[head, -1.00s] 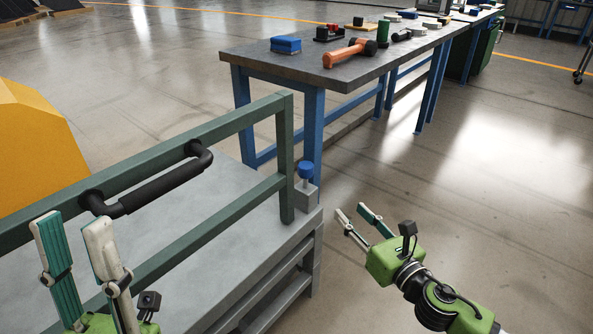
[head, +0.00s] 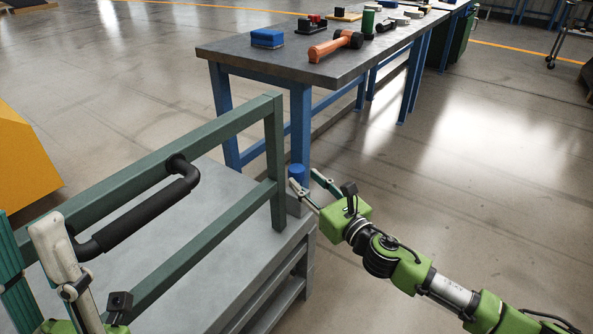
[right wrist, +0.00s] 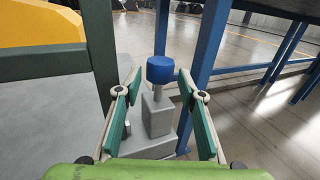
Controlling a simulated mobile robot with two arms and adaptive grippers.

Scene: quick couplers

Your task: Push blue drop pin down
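The blue drop pin (head: 297,172) has a round blue knob on a short stem. It stands upright over a grey block at the cart's corner. The right wrist view shows the knob (right wrist: 160,70) with the stem visible between it and the grey block (right wrist: 158,116). My right gripper (head: 306,184) is open beside the pin. In the wrist view its fingers (right wrist: 158,80) spread either side of the knob, with gaps on both sides and nothing held. My left gripper (head: 28,240) is open at the lower left, close to the black handle; whether it touches is unclear.
The green cart frame (head: 277,160) rises just left of the pin, with a black handle (head: 145,213) on its rail. A workbench (head: 235,55) with tools stands behind, its blue leg close beyond the pin. The floor to the right is clear.

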